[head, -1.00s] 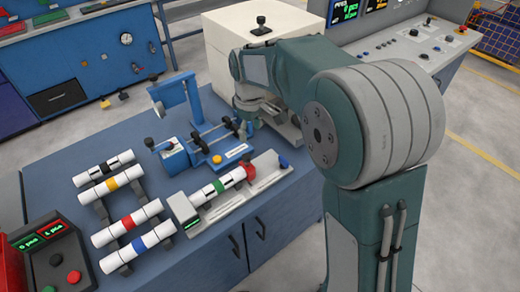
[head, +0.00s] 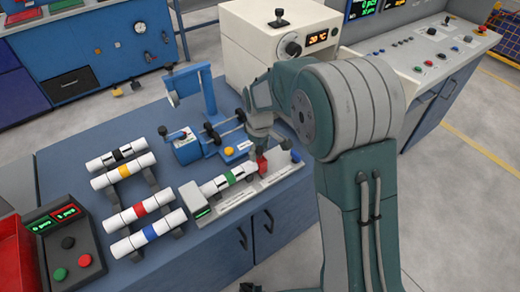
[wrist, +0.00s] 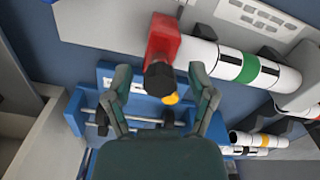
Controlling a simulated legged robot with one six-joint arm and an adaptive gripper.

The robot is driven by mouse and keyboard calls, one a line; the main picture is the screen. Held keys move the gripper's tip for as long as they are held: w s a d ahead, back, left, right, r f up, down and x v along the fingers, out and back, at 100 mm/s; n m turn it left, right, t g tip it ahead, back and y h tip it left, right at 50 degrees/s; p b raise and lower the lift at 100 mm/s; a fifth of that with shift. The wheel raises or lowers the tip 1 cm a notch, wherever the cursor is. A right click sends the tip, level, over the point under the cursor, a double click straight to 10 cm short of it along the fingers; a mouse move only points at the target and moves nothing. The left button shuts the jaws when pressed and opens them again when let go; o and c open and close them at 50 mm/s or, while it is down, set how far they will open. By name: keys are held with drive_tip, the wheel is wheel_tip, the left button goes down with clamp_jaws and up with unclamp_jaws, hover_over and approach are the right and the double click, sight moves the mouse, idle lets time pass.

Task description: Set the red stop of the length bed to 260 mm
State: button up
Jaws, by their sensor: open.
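The length bed (head: 236,203) lies near the front edge of the blue bench. A white pipe with green and black bands (head: 228,179) lies in it. The red stop (head: 262,165) is at the pipe's right end; it also shows in the wrist view (wrist: 162,40) with a black knob (wrist: 159,80) on it. My gripper (head: 262,146) is directly above the stop, pointing down. In the wrist view my gripper (wrist: 160,82) is open, with the black knob between its fingertips; I cannot tell whether they touch. The readout (head: 202,212) is too small to read.
A rack of banded pipes (head: 140,212) stands left of the bed. A blue fixture with rods (head: 205,140) is just behind it. A blue knob (head: 296,155) is at the bed's right end. A white oven-like box (head: 262,45) stands at the back.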

drive_tip(key=shift+a, duration=0.35)
drive_tip(key=shift+c, duration=0.9)
drive_tip(key=shift+d, duration=0.3)
clamp_jaws()
drive_tip(key=shift+d, duration=0.25)
drive_tip(key=w+d, duration=0.1)
drive_tip(key=d, duration=0.1)
drive_tip(key=w+d, duration=0.1)
drive_tip(key=d, duration=0.1)
drive_tip(key=w+d, duration=0.2)
drive_tip(key=shift+w+d+f, duration=0.1)
drive_tip(key=shift+d, duration=0.1)
drive_tip(key=shift+a, duration=0.1)
